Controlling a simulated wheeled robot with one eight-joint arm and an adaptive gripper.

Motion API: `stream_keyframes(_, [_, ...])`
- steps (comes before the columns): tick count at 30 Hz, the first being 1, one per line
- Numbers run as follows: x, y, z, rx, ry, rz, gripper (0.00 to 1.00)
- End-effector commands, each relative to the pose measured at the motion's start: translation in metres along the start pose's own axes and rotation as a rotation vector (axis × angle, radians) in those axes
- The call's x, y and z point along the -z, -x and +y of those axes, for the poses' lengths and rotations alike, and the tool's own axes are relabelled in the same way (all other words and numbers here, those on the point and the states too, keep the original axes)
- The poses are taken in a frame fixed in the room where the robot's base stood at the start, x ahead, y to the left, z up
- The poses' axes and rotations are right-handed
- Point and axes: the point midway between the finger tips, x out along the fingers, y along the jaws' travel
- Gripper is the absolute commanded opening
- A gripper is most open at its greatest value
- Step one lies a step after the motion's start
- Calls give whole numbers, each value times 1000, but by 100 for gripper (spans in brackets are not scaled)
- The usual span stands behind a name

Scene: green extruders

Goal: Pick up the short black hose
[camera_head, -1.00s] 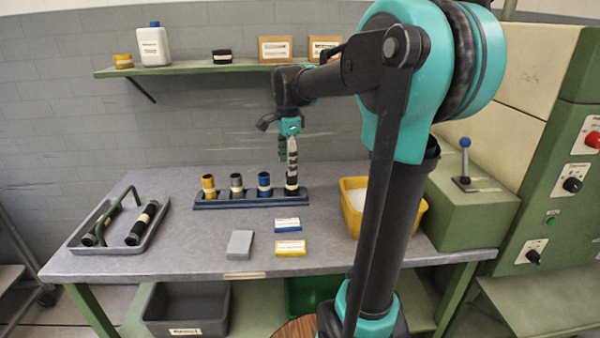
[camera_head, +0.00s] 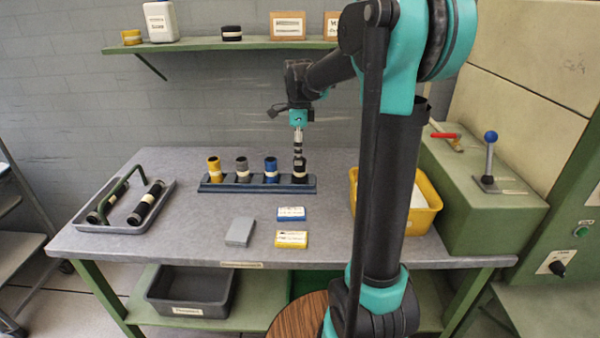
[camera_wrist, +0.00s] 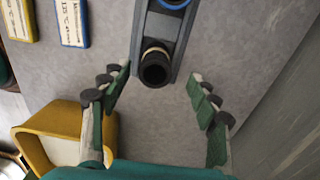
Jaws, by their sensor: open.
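A short black hose (camera_head: 299,172) with a pale band stands upright in the right end of the dark blue rack (camera_head: 228,187). In the wrist view, the hose's open top (camera_wrist: 156,68) shows between and beyond my fingertips. My gripper (camera_head: 298,147) points down just above the hose in the head view. In the wrist view my gripper (camera_wrist: 160,80) is open and empty, with one green-padded finger to each side of the hose. The fingers appear apart from it. Two black hoses (camera_head: 146,203) with pale bands also lie in the grey tray (camera_head: 88,225) at left.
Yellow (camera_head: 214,168), grey (camera_head: 242,168) and blue (camera_head: 270,169) hoses stand in the same rack. A yellow bin (camera_head: 428,215) is at right. Blue and yellow labelled boxes (camera_head: 291,239) and a grey block (camera_head: 240,231) lie in front. A shelf (camera_head: 180,47) is above.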

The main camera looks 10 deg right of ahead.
Motion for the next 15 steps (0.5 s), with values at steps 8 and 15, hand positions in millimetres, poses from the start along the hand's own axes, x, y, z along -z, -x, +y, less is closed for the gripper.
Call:
stream_keyframes(8, [1,-20,1,0,0,0,61])
stream_keyframes(15, [4,-53,5,0,1,0,61])
